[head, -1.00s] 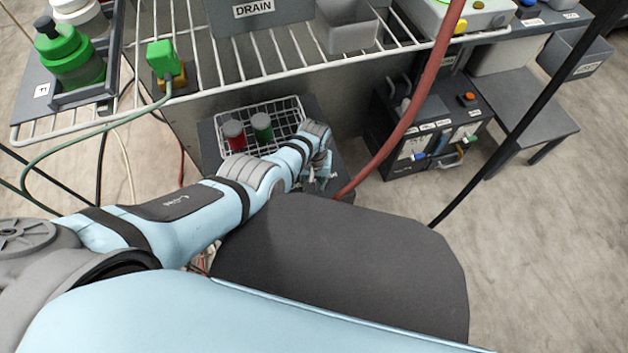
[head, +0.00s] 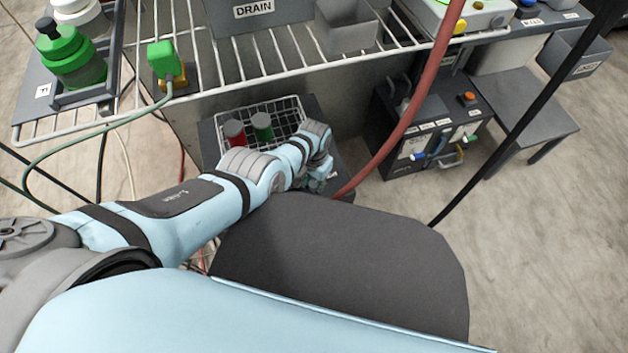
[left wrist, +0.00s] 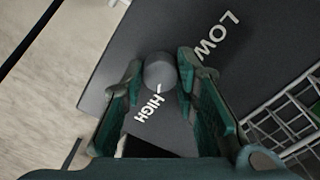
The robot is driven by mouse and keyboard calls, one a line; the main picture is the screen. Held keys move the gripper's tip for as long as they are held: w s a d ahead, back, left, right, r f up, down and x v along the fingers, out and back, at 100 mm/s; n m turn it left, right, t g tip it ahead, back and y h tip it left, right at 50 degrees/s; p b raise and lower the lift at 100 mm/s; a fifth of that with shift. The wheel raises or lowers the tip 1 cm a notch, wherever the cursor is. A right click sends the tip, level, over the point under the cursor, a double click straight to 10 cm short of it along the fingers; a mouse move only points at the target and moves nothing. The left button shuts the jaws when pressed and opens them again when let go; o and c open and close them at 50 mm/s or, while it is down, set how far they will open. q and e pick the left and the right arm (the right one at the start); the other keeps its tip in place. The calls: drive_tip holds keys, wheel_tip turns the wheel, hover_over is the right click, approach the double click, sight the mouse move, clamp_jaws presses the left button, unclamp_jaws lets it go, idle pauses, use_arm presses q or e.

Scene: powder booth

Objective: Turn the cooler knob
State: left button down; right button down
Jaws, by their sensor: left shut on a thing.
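In the left wrist view, the cooler knob (left wrist: 160,72) is a small round grey knob on a dark panel (left wrist: 262,55) lettered LOW and HIGH. A short white mark on the knob is on the side towards HIGH. The green fingers of my left gripper (left wrist: 160,64) stand on either side of the knob and are shut on it. In the head view my left gripper (head: 319,182) is at the right front of the dark unit under the rack, and my arm hides the knob. My right gripper is not in view.
A wire basket (head: 284,110) with a red jar (head: 235,132) and a green jar (head: 262,126) sits beside my wrist. A wire rack (head: 300,70) is above. A red hose (head: 405,115) hangs close to the right of my gripper. A black unit (head: 425,125) stands further right.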

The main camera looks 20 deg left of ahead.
sight(313, 184)
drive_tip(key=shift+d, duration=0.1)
use_arm(q)
drive_tip(key=c, duration=1.3)
unclamp_jaws()
drive_tip(key=shift+w+d+r, duration=0.1)
drive_tip(key=shift+r, duration=0.5)
wheel_tip(313, 184, up, 11)
drive_tip(key=shift+f, duration=0.1)
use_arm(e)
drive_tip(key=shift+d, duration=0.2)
use_arm(q)
drive_tip(key=shift+s+f, duration=0.1)
drive_tip(key=shift+s, duration=0.1)
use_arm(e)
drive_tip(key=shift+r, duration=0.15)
